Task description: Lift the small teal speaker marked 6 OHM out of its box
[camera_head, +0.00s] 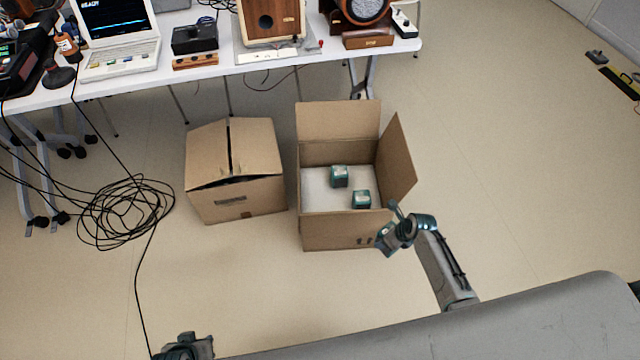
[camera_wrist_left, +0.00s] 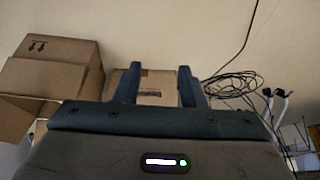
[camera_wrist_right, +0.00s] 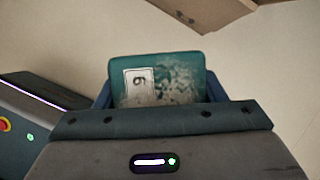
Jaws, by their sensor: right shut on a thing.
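My right gripper (camera_head: 396,226) is shut on a teal speaker (camera_wrist_right: 160,82), just outside the front right corner of the open box (camera_head: 335,232). The held speaker's pale label (camera_wrist_right: 139,87) bears a large mark like a 6 or 9; any smaller writing is unreadable. Its teal face has pale worn patches. Two other small teal speakers, one farther back (camera_head: 339,177) and one nearer the front (camera_head: 361,199), sit apart on the box's whitish floor; their marks are too small to read. My left gripper (camera_wrist_left: 160,88) is open and empty, low at the left in the head view (camera_head: 186,347).
A mostly closed carton (camera_head: 230,170) stands left of the open box. Coiled black cables (camera_head: 125,212) lie on the floor farther left. A white table (camera_head: 225,68) with electronics is behind.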

